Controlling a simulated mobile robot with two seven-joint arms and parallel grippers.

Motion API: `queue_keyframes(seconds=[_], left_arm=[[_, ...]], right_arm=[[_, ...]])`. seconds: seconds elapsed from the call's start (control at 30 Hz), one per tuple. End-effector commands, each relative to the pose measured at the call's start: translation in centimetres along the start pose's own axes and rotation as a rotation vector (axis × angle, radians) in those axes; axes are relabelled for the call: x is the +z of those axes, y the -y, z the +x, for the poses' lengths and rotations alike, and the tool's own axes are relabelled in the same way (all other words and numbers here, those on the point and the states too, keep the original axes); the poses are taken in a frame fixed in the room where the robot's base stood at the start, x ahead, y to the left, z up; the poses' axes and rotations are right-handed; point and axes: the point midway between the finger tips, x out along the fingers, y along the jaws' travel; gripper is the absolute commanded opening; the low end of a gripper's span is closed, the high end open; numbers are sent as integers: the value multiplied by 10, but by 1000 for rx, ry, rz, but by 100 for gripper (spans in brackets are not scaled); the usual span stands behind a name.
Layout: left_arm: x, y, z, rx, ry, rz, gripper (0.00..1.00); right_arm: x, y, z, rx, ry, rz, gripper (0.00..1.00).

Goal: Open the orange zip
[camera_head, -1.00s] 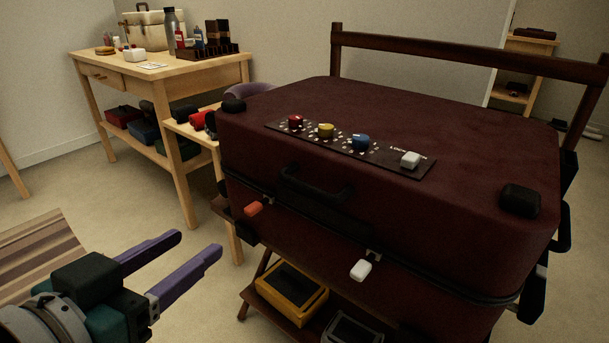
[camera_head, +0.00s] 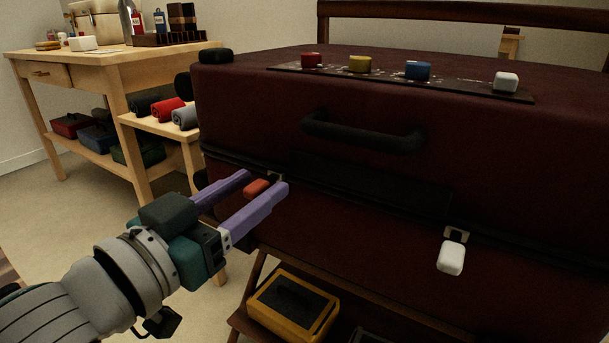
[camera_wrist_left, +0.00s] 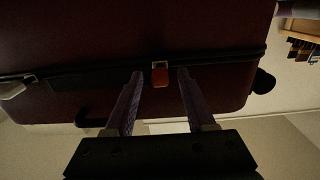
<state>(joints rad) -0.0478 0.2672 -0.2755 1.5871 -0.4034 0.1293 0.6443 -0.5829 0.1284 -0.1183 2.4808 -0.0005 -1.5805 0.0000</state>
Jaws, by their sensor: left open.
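The dark red suitcase (camera_head: 330,210) stands closed, with a zip line along its front. The orange zip pull (camera_head: 256,188) is at the left part of that line. My left gripper (camera_head: 268,182) is open, its two purple fingers on either side of the orange pull. In the left wrist view the orange pull (camera_wrist_left: 160,75) shows between the fingertips (camera_wrist_left: 160,73), with a gap on each side. A white zip pull (camera_head: 451,257) hangs further right on the same line, and it also shows in the left wrist view (camera_wrist_left: 12,89). My right gripper is not in view.
A black handle (camera_head: 365,132) juts from the suitcase front above the zip. Red, yellow, blue and white knobs sit on a dark panel (camera_head: 440,84) on top. A yellow box (camera_head: 292,303) lies below. A wooden table (camera_head: 105,62) stands at the left.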

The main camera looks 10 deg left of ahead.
Motion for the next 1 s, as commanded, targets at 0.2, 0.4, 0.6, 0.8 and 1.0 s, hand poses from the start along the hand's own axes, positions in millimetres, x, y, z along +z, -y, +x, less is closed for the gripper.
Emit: queue_keyframes(seconds=[0.2, 0.4, 0.6, 0.8, 1.0], left_arm=[[0, 0, 14, 0, 0, 0, 55], [0, 0, 14, -1, 1, 0, 55], [0, 0, 14, -1, 1, 0, 35], [0, 0, 13, -1, 1, 0, 12], [0, 0, 13, -1, 1, 0, 0]], right_arm=[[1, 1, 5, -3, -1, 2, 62], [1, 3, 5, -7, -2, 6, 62], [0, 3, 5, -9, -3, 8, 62], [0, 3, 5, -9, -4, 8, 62], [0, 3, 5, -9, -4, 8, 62]])
